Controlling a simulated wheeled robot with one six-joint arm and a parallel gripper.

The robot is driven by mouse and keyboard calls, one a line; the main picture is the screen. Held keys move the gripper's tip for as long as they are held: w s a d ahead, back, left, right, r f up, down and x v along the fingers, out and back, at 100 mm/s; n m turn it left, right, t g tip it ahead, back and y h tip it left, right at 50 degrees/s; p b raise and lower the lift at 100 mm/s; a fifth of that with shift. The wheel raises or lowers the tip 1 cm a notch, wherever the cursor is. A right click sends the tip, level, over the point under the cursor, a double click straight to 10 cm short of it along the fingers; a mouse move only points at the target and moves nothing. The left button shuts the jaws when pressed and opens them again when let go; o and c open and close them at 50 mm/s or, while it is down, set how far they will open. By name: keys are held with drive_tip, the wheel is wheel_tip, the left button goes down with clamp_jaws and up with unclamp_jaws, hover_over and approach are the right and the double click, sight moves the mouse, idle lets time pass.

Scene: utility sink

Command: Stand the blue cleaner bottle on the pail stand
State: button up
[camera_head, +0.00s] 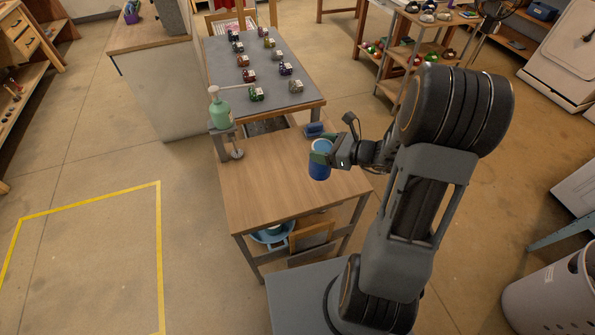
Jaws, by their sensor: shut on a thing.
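My gripper (323,151) is shut on a blue, round-sided object (320,173), which looks like the blue cleaner bottle. The gripper holds it near its top, over the right part of the wooden table (270,190). The arm comes in from the right. From this steep angle I cannot tell how far above the tabletop the bottle hangs. I cannot make out for certain which thing is the pail stand. A light blue basin or pail (272,237) shows under the table's front edge, partly hidden by the tabletop.
A dark blue item (314,129) lies at the back edge. The tabletop's middle is clear. A grey table (262,70) with several small coloured items stands behind.

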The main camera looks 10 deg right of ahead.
drive_tip(key=w+d+f+b, duration=0.1)
drive_tip(key=w+d+f, duration=0.2)
drive_tip(key=f, duration=0.3)
drive_tip(key=w+d+f, duration=0.4)
drive_tip(key=d+f, duration=0.1)
drive_tip(key=f, duration=0.2)
drive_tip(key=shift+w+d+f+m+t+h+b, duration=0.2)
drive_tip(key=shift+f+m+t+h+b, duration=0.1)
drive_tip(key=shift+b, duration=0.1)
drive_tip(key=shift+f, duration=0.15)
drive_tip(key=o, duration=1.5)
drive_tip(key=shift+o, duration=0.2)
drive_tip(key=shift+s, duration=0.1)
